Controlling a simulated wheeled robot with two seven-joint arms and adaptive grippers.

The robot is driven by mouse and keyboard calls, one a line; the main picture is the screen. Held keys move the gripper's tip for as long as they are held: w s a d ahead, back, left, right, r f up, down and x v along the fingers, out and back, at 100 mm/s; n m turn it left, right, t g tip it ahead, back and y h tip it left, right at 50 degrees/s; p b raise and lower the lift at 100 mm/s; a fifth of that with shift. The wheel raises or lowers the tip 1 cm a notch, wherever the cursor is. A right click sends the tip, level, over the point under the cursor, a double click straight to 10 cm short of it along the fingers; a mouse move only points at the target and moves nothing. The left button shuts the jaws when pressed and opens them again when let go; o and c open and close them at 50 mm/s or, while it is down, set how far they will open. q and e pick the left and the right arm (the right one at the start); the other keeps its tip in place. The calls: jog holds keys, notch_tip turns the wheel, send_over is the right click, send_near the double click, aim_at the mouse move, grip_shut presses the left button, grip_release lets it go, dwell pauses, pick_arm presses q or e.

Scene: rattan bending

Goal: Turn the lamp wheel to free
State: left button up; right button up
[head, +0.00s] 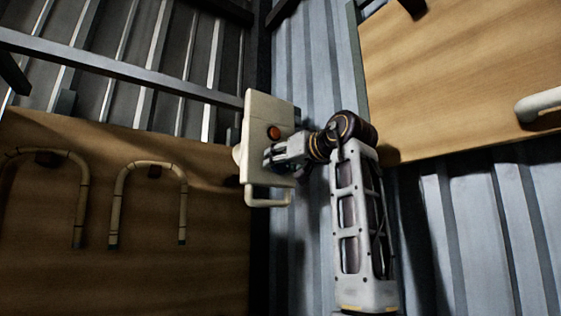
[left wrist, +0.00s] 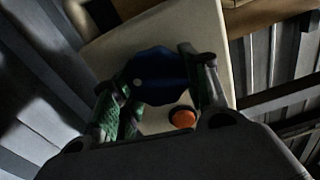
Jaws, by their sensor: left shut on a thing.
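The lamp is a cream box (head: 262,110) with an orange button (head: 274,132) and a loop handle (head: 268,202) under it, in the middle of the head view. My left gripper (head: 271,157) is at the face of the box, below the button, and hides the wheel there. In the left wrist view the wheel (left wrist: 158,72) is a dark blue, lobed knob with a pale dot. The green-padded fingers of my left gripper (left wrist: 160,88) are on either side of it, shut on it. The orange button (left wrist: 183,118) shows beside the wheel. My right gripper is out of view.
A wooden board (head: 60,240) at the left carries bent rattan pieces (head: 148,165). Another wooden board (head: 455,70) at the upper right has a pale bent piece (head: 541,104) at its edge. Corrugated metal wall (head: 310,60) stands behind the lamp. A metal bar (head: 130,75) crosses the upper left.

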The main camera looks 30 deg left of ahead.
pick_arm(q)
jog(key=shift+n, duration=0.4)
jog(key=shift+s+r+n+p, duration=0.1)
jog(key=shift+n+p, duration=0.4)
jog(key=shift+p, duration=0.05)
jog(key=n+p, duration=0.1)
jog(key=n, duration=0.1)
jog(key=shift+n, duration=0.4)
jog(key=n+p, duration=0.1)
jog(key=n, duration=0.2)
jog(key=shift+s+a, duration=0.1)
jog(key=shift+s, duration=0.05)
jog(key=n+p, duration=0.1)
jog(key=n, duration=0.5)
jog(key=shift+s+f, duration=0.1)
jog(key=shift+f, duration=0.1)
jog(key=n, duration=0.4)
jog(key=shift+f+p, duration=0.15)
jog(key=shift+p, duration=0.2)
jog(key=n, duration=0.6)
jog(key=shift+f, duration=0.3)
jog(key=shift+n, duration=0.3)
